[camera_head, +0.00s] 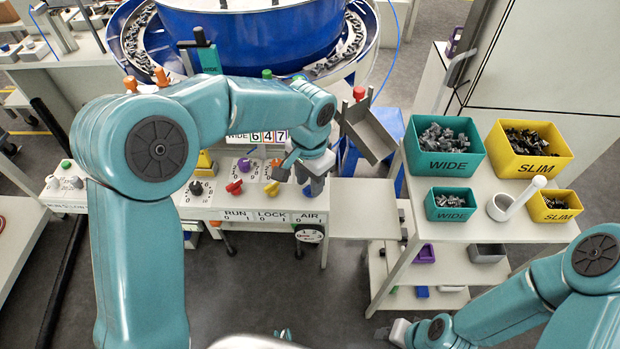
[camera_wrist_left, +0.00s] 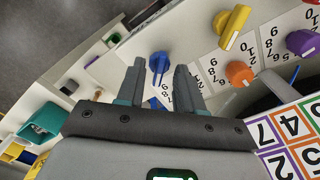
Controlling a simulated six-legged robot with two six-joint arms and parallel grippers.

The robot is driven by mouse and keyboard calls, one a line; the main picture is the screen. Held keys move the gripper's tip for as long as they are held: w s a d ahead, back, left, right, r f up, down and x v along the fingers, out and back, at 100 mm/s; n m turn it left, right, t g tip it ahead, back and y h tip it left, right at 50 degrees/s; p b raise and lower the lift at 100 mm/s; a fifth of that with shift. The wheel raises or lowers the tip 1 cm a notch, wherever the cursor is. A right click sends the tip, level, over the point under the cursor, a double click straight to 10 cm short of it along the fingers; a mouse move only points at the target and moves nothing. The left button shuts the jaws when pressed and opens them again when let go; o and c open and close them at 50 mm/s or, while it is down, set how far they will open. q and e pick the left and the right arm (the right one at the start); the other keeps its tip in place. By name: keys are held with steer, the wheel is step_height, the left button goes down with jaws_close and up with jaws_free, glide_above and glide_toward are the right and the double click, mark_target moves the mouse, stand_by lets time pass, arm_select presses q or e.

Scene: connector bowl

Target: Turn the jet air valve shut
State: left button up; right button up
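The jet air valve appears to be the blue knob (camera_wrist_left: 159,64) in the left wrist view, with a number scale beside it. In the head view it is mostly hidden behind my left gripper (camera_head: 314,182), which hangs over the panel just above the AIR label (camera_head: 310,217). In the left wrist view the two fingers of my left gripper (camera_wrist_left: 158,78) are apart, with the blue knob showing between their tips. I cannot tell whether they touch it. My right gripper (camera_head: 400,332) is low at the right in the head view, and its fingers do not show clearly.
Red (camera_head: 234,187), yellow (camera_head: 272,188) and purple (camera_head: 244,166) knobs sit close on the same panel, with an orange knob (camera_wrist_left: 240,75) beside the blue one. A grey chute (camera_head: 368,132) and blue bowl (camera_head: 250,40) stand behind. A cart (camera_head: 470,228) with bins is at right.

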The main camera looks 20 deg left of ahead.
arm_select(q)
step_height(320, 180, up, 16)
steer(key=p, duration=0.1)
steer(key=shift+r, duration=0.15)
stand_by(0.3)
stand_by(0.4)
